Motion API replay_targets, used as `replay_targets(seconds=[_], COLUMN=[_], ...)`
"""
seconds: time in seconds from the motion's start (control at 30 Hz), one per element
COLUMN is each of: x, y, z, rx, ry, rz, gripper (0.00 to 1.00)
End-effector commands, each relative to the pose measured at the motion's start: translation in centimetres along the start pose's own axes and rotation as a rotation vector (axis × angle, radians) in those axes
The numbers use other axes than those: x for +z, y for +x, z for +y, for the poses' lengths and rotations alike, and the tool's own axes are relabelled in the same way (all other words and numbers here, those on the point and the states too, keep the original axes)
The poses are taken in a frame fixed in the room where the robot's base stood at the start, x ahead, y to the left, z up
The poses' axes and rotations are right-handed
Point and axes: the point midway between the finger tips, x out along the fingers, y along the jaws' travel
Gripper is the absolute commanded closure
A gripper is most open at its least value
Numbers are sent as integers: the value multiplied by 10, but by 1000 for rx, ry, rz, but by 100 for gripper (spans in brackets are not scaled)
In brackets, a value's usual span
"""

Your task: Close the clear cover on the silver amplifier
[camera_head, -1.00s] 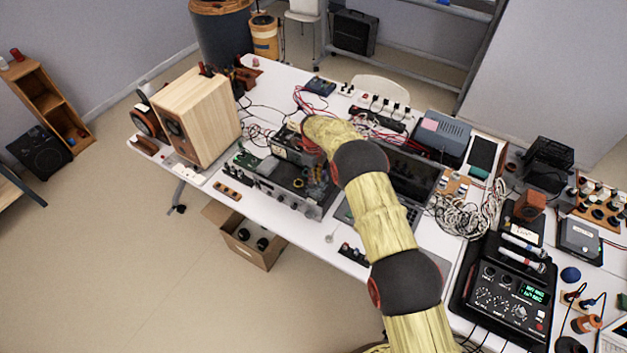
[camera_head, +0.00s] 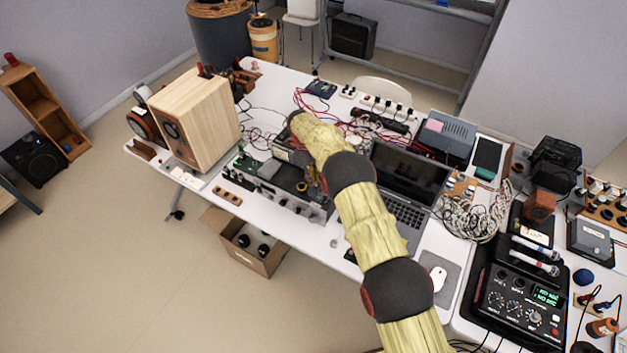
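The silver amplifier (camera_head: 262,192) stands on the white table, right of the wooden speaker. Its top looks open, with a green board and dark parts showing inside. I cannot make out the clear cover; it may be hidden behind my arm or too faint to see. My yellow arm with dark joints reaches from the bottom right up to the amplifier's back right side. My gripper is hidden at the far end of the arm, so its fingers and what they touch do not show.
A wooden speaker (camera_head: 196,118) stands left of the amplifier. An open laptop (camera_head: 405,180) is close on the arm's right, with a mouse (camera_head: 437,278) in front. Red and black cables lie behind. A black mixer (camera_head: 520,305) sits at the right. A cardboard box (camera_head: 243,245) is on the floor.

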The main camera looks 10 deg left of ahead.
Motion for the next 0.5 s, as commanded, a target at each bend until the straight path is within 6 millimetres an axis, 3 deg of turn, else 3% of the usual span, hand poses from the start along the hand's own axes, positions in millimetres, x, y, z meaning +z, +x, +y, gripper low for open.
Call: replay_targets(seconds=[0.3,0.5], x=[1,0], y=[-2,-1], z=[-1,0], rx=[-3,-2], ry=[0,0], rz=[-4,-2], gripper=[63,63])
